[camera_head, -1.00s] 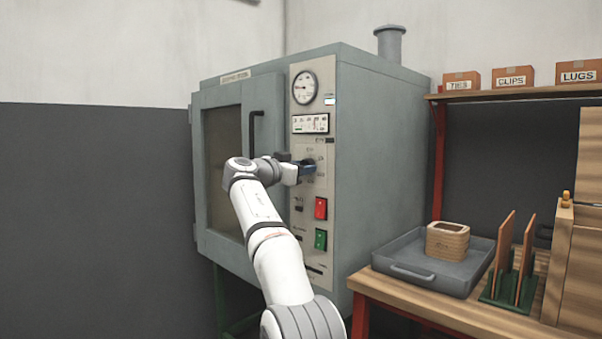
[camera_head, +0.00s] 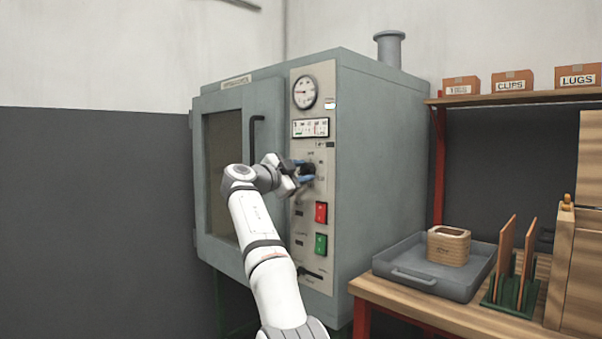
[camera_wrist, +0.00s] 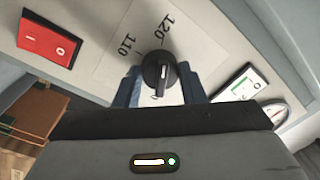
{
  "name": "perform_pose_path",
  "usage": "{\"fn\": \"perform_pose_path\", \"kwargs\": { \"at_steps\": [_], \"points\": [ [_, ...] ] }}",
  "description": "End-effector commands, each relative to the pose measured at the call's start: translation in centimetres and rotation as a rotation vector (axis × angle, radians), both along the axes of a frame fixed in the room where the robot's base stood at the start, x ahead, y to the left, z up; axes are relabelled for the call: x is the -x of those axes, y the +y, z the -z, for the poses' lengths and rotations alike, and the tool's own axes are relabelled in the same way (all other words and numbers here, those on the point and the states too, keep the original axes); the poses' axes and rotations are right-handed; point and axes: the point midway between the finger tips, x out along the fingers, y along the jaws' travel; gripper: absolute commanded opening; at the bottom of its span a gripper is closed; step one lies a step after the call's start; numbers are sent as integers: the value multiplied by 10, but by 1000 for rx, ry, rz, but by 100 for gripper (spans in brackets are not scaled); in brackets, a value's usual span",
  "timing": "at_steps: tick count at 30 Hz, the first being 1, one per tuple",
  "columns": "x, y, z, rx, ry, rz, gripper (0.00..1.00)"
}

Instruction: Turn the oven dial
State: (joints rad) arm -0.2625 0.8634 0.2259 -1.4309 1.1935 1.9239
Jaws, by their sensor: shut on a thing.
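The oven (camera_head: 375,150) is a grey cabinet with a pale control panel on its front. Its black round dial (camera_wrist: 160,72) has a white pointer line and sits between the two blue fingers of my gripper (camera_wrist: 163,88) in the wrist view. The fingers are shut on the dial, one on each side. Printed marks 110 and 120 show on the plate above it. In the head view my gripper (camera_head: 304,172) is at the panel and partly covers the dial (camera_head: 308,169).
A red switch (camera_head: 321,212) and a green switch (camera_head: 321,243) are below the dial. A gauge (camera_head: 305,91) and a display (camera_head: 311,128) are above it. The oven door handle (camera_head: 254,137) is to the left.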

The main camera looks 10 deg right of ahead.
Motion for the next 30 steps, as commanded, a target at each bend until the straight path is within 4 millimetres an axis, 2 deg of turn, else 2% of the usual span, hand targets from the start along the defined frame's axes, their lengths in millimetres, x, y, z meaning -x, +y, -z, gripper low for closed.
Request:
{"fn": "perform_pose_path", "kwargs": {
  "at_steps": [14, 15, 23, 30],
  "points": [
    [-1, 1, 0, -9, -13, -3, 14],
    [-1, 1, 0, -9, -13, -3, 37],
    [0, 0, 0, -9, -12, -1, 58],
    [0, 1, 0, -9, -12, -1, 58]
  ]
}}
